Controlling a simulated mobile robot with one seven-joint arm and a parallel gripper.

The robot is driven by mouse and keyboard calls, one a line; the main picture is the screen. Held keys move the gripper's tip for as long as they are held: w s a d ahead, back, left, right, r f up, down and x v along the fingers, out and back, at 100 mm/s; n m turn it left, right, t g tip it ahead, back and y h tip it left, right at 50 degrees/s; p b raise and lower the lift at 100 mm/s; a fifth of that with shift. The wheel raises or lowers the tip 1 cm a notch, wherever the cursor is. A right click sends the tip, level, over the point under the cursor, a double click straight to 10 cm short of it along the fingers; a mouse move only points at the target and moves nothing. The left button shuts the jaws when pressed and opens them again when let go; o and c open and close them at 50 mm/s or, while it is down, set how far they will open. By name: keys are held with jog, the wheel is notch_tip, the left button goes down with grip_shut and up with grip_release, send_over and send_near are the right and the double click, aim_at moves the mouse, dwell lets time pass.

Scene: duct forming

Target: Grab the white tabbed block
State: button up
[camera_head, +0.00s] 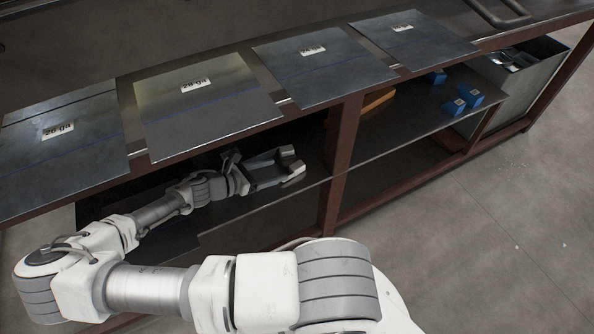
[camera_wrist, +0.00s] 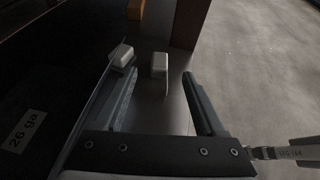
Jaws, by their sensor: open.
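In the wrist view, a white block piece (camera_wrist: 160,65) lies ahead between the two fingers, nearer the middle. A second white piece (camera_wrist: 122,55) is at the left fingertip. I cannot tell whether they are one tabbed block or two, or whether the left one touches the finger. In the head view, white pieces (camera_head: 288,152) show at the far end of my gripper, on the lower shelf level. My gripper (camera_wrist: 160,73) is open, its dark fingers spread wide; it also shows in the head view (camera_head: 280,164), reaching under the tabletop. Nothing is visibly clamped.
The lower shelf (camera_head: 400,143) lies under a top with several metal sheets (camera_head: 205,105). A brown-red post (camera_head: 341,145) stands just right of my gripper. Beyond it are blue blocks (camera_head: 455,106) and an orange piece (camera_head: 377,100). A grey bin (camera_head: 535,75) is at right. Open floor lies in front.

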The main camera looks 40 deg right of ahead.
aim_at(293, 168)
jog(key=b+x, duration=0.1)
jog(key=x, duration=0.3)
jog(key=shift+d+f, duration=0.15)
jog(key=shift+f, duration=0.05)
jog(key=b+x, duration=0.1)
jog(key=x, duration=0.1)
jog(key=f+b+x, duration=0.1)
jog(key=x, duration=0.1)
jog(key=shift+d+f+b, duration=0.1)
jog(key=shift+d+b, duration=0.05)
jog(key=shift+b, duration=0.25)
jog(key=shift+d, duration=0.25)
jog(key=shift+c, duration=0.3)
grip_shut()
